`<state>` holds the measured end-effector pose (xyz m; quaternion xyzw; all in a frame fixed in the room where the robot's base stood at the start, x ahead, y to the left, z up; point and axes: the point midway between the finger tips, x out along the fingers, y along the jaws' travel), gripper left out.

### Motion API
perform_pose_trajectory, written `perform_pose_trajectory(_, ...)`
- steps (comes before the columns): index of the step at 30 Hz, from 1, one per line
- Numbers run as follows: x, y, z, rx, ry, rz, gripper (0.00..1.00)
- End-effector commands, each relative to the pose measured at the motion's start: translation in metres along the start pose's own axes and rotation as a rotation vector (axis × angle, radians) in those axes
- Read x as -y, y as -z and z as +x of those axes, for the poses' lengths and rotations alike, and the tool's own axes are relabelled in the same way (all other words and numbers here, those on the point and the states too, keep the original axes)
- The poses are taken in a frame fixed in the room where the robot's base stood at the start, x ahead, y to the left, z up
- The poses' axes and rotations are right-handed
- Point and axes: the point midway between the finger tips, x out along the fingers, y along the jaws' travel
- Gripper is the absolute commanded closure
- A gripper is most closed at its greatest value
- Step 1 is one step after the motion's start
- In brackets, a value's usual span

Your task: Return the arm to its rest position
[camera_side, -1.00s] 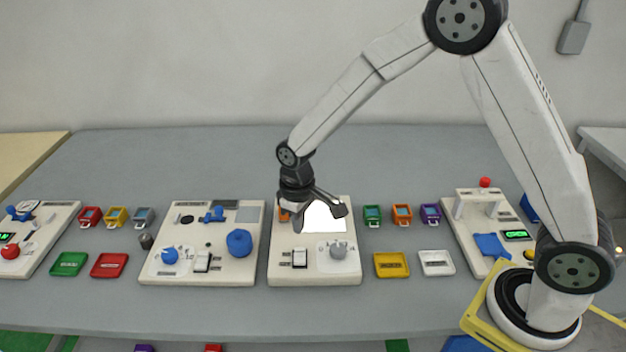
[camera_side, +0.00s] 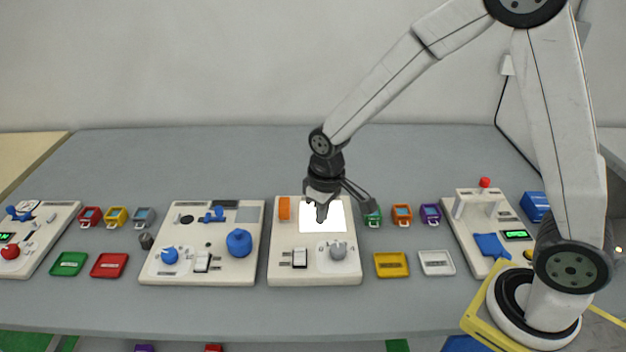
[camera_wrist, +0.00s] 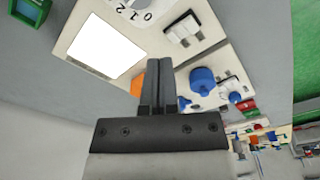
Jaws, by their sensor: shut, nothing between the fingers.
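My gripper (camera_side: 322,211) hangs in the air over the lit white panel of the middle station board (camera_side: 287,272) in the side view. Its fingers are shut with nothing between them. In the wrist view my gripper (camera_wrist: 161,62) shows its two fingers together, pointing over the same board, with the white panel (camera_wrist: 103,46) to their left. An orange block (camera_wrist: 138,84) is partly hidden behind the fingers. My arm reaches from its base at the right, with its elbow cut off at the top edge.
A board with blue knobs (camera_side: 190,275) stands left of the middle one. A board with a red button (camera_side: 465,262) stands at the right. Green, orange and purple small units (camera_side: 402,215) and yellow and white trays (camera_side: 391,265) lie between. The back of the table (camera_side: 230,155) is clear.

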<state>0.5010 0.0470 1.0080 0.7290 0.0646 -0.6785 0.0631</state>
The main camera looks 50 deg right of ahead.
Motion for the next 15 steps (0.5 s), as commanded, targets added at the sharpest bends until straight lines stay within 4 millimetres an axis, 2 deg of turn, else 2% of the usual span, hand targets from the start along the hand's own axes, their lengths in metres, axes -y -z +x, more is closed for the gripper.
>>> perform_pose_trajectory(3, -0.010, -0.025, -0.013, -0.039, -0.005, 0.044, 1.00)
perform_pose_trajectory(9, -0.021, -0.069, -0.027, -0.101, -0.014, 0.114, 1.00)
perform_pose_trajectory(15, -0.026, -0.102, -0.032, -0.144, -0.021, 0.162, 1.00)
